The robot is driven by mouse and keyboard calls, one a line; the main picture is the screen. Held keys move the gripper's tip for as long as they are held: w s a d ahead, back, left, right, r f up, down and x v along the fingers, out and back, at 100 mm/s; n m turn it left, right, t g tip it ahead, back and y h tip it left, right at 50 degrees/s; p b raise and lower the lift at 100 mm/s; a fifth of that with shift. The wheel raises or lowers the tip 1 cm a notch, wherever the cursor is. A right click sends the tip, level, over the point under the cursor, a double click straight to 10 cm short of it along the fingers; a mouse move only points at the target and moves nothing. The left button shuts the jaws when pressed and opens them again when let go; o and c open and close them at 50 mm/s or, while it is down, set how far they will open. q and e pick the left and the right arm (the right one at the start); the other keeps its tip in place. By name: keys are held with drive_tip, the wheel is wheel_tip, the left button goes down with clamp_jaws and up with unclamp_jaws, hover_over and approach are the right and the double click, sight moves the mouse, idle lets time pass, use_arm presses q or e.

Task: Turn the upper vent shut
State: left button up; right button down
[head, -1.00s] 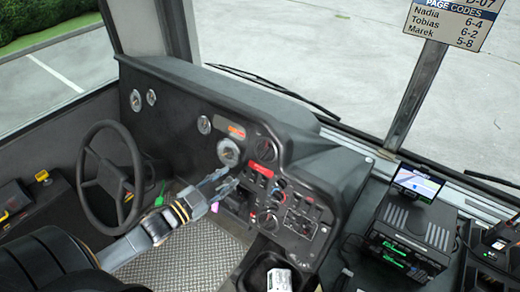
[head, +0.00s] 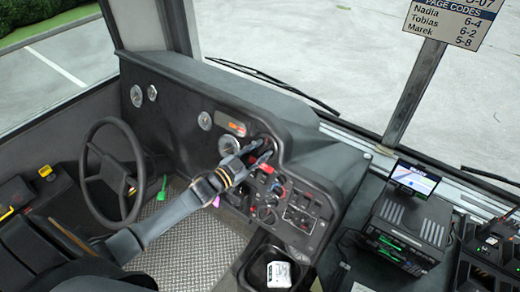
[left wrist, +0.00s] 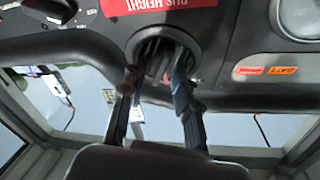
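The upper vent (head: 270,143) is a round black outlet high on the dashboard's centre panel, partly covered by my gripper in the head view. In the left wrist view the vent (left wrist: 164,34) shows its dark ring and slats below a red label. My left gripper (head: 264,149) is at the vent's face, its two fingers apart. In the left wrist view the left gripper's fingertips (left wrist: 155,74) sit on either side of the vent's middle part. I cannot tell whether they touch it. My right gripper is out of view.
A lower round vent (head: 266,215) and several switches sit below on the panel. The steering wheel (head: 111,170) stands to the left. A radio unit with a screen (head: 415,178) stands to the right. The windscreen is behind the dashboard.

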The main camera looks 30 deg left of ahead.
use_arm(q)
drive_tip(key=shift+w, duration=0.1)
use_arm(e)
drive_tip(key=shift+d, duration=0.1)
use_arm(q)
clamp_jaws()
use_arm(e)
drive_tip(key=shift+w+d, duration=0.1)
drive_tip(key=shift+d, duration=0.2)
